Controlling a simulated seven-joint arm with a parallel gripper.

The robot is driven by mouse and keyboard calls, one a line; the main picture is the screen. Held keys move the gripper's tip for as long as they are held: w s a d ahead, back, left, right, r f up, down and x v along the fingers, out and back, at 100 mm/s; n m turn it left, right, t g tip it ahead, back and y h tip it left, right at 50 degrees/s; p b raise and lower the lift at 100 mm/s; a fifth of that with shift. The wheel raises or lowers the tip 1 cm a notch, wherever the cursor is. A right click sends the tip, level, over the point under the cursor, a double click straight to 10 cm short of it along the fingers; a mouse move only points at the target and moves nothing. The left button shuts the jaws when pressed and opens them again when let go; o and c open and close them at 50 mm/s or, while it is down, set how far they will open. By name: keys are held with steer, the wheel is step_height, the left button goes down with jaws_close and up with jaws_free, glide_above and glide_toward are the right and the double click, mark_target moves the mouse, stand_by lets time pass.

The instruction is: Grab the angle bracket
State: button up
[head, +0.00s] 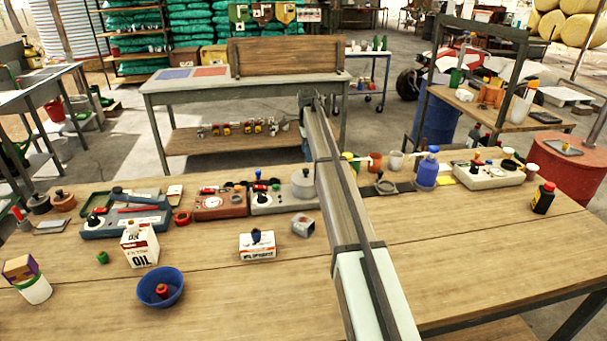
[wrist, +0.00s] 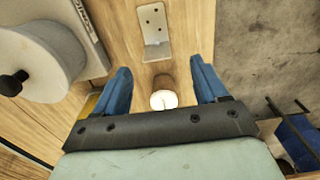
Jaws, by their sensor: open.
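The angle bracket (wrist: 154,28) is a pale grey metal piece with several holes in its plate, and its other leg is bent up at the near end. In the wrist view it lies on the wooden table top, beyond the fingertips. My gripper (wrist: 161,72) has two blue fingers spread apart with nothing held between them. The bracket is in line with the gap and apart from the fingers. In the head view my arm crosses the table, and I cannot make out the bracket or the fingers there.
A brown cylinder with a white top (wrist: 163,94) shows between the fingers. A grey pot with a black knob (wrist: 42,62) stands close on the left; it also shows in the head view (head: 304,184). The table edge and floor (wrist: 265,50) lie to the right.

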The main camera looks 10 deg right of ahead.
steer(key=shift+s+f, duration=0.2)
steer(key=shift+f, duration=3.45)
steer(key=shift+c, duration=0.2)
steer(key=c, duration=1.1)
